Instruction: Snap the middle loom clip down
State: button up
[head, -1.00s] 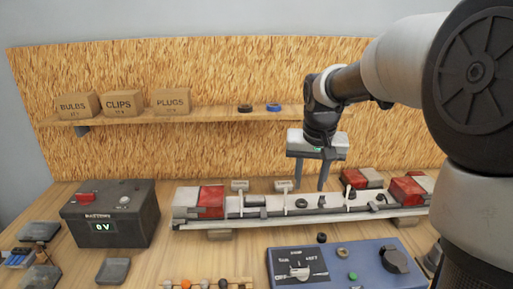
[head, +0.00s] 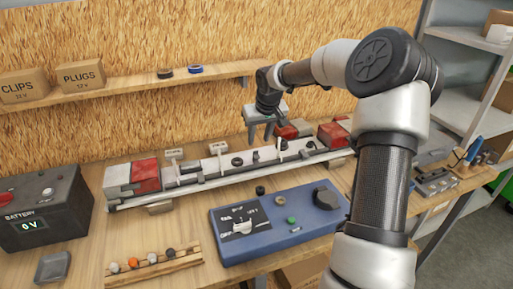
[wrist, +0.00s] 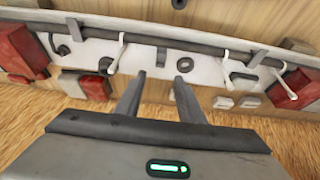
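The white trailer frame (head: 215,168) lies along the bench with a dark loom running along it. Several white clips stand upright along the loom. One clip (head: 281,149) is just right of my gripper (head: 259,140) in the head view; it is on the left in the wrist view (wrist: 118,54). Another clip (wrist: 226,56) is on the other side of my gripper, and a further clip (wrist: 285,86) is beyond it. I cannot tell for sure which is the middle one. My gripper (wrist: 162,78) is open and empty, its fingers apart above the frame's far side.
Red lamps (head: 146,175) sit at the frame's ends. A blue control box (head: 275,225) and a rack of small plugs (head: 150,262) stand in front, the battery (head: 42,208) at left. A shelf with boxes (head: 82,77) hangs behind. Some bare bench lies between frame and rack.

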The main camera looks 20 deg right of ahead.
aim_at(257, 156)
jog(key=x, duration=0.6)
jog(key=shift+w+f, duration=0.15)
jog(key=shift+f, duration=0.25)
grip_shut()
